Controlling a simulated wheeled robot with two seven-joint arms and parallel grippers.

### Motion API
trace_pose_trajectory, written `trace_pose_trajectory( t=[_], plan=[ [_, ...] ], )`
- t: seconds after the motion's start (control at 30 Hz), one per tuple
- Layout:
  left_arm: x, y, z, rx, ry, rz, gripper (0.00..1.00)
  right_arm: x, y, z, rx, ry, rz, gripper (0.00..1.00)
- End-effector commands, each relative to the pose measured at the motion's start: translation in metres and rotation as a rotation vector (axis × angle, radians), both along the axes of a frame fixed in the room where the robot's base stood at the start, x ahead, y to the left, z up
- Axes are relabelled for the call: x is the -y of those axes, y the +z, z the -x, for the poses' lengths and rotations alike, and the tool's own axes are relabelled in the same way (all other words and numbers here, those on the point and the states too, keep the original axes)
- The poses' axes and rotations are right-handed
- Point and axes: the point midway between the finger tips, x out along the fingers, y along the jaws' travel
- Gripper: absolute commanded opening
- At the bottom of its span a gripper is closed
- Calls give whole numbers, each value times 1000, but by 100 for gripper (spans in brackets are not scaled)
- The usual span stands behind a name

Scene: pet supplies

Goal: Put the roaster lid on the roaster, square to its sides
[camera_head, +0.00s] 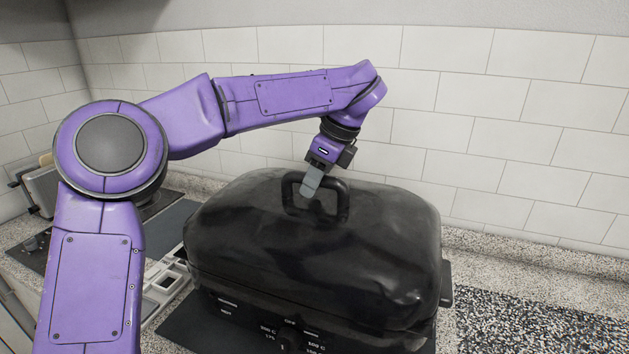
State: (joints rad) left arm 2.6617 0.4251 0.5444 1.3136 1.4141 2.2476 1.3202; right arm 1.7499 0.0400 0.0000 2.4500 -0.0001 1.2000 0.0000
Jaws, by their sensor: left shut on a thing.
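The black roaster lid (330,250) is a large domed cover with a loop handle (343,200) on top. It sits over the black roaster (262,322), whose front with printed white markings shows below the lid's edge. The lid looks roughly in line with the roaster's sides; I cannot tell whether it is fully seated, since the far and right edges are hidden. My left gripper (312,184) points down at the handle and is shut on it. My right gripper is not in view.
The roaster stands on a dark mat (180,335) on a speckled counter. A toaster (40,188) stands at the far left near a dark cooktop. A white tiled wall (480,130) rises close behind. The counter at the right (530,320) is clear.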

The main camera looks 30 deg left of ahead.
Motion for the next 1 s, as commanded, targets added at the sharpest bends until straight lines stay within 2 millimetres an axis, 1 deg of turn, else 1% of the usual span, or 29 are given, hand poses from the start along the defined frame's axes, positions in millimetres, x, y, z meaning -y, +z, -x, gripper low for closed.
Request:
trace_pose_trajectory(
  t=[0.3,0.33,0.37,0.4,0.43,0.67,0.77,0.87,1.0],
  plan=[
    [1,1,0,0,0,5,0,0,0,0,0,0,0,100],
    [1,0,0,0,0,5,34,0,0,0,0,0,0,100],
    [1,0,0,0,0,5,44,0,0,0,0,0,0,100],
    [1,0,0,0,0,5,57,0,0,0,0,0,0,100],
    [1,0,0,0,0,5,60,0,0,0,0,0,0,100],
    [0,-2,0,-5,0,4,60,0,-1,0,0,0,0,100],
    [2,3,-1,-2,1,3,60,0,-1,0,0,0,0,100],
    [9,20,-2,2,1,1,60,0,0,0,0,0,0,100],
    [23,54,-5,4,2,0,60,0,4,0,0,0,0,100]
  ],
)
